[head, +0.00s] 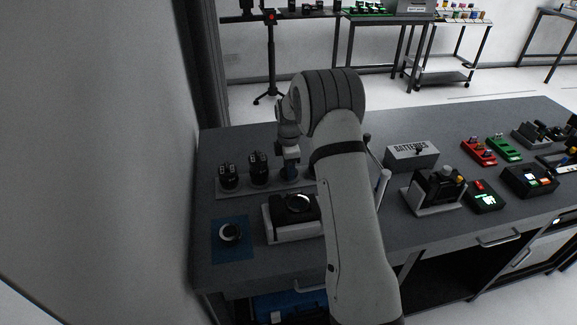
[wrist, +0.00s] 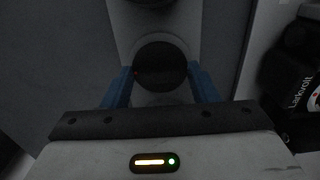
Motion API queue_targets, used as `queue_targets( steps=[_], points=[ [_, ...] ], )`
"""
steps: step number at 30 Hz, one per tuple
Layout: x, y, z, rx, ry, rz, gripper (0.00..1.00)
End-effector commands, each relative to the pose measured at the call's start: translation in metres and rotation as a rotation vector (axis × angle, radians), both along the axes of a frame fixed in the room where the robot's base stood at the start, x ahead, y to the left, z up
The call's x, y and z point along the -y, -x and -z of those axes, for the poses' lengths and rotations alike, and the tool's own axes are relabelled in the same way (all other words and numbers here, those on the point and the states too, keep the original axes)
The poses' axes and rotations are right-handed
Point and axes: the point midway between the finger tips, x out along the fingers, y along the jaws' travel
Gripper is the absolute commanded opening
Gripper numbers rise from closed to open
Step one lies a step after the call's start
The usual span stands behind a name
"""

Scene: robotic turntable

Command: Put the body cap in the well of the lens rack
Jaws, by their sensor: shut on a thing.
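The body cap (wrist: 160,66) is a dark round disc between the blue fingers of my gripper (wrist: 160,80) in the wrist view. A pale ring on the lens rack (wrist: 125,32) shows around it. I cannot tell whether the cap rests in the well or is just above it. In the head view my gripper (head: 290,172) points down at the right part of the lens rack (head: 244,188), partly hidden by my arm; the cap is not distinguishable there. Two black lenses (head: 258,168) (head: 228,176) stand upright on the rack to the left.
A camera on a pale stand (head: 280,232) is just in front of the rack; its black body (wrist: 295,75) shows at right in the wrist view. A batteries box (head: 412,155) and other devices stand right.

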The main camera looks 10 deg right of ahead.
Motion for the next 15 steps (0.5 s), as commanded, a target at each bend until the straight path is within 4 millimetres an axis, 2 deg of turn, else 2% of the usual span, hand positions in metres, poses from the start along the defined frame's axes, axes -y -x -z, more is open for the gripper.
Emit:
queue_targets(
  steps=[9,10,15],
  points=[
    [0.0003,0.0001,0.0091,0.000,0.000,0.000,0.32],
    [0.0003,0.0001,0.0083,0.000,0.000,0.000,0.55],
    [0.0003,0.0001,0.0077,0.000,0.000,0.001,0.69]
  ],
)
